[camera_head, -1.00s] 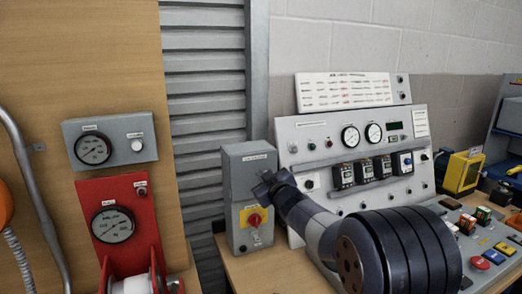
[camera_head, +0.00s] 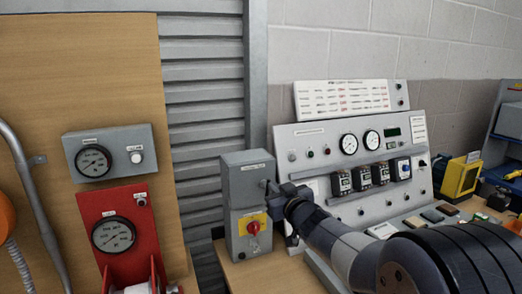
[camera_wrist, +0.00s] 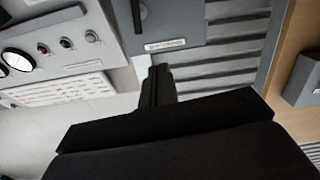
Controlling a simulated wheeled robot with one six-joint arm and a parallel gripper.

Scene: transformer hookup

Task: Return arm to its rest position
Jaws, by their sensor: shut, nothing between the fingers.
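My arm reaches in from the lower right of the head view. My gripper (camera_head: 270,187) is at its far end, in front of the right side of the grey switch box (camera_head: 247,180). That box carries a red rotary knob on a yellow plate (camera_head: 253,226). In the wrist view my gripper (camera_wrist: 158,72) shows as dark fingers together, with nothing between them. The grey box (camera_wrist: 170,25) is beyond the fingers there, with its label strip near them. I cannot tell whether the fingertips touch the box.
A sloped control panel (camera_head: 320,152) with gauges and breaker modules stands behind my arm. A yellow device (camera_head: 460,175) sits at the right. A red gauge unit (camera_head: 113,236) and a grey gauge box (camera_head: 111,153) are on the wooden board (camera_head: 85,70) at the left.

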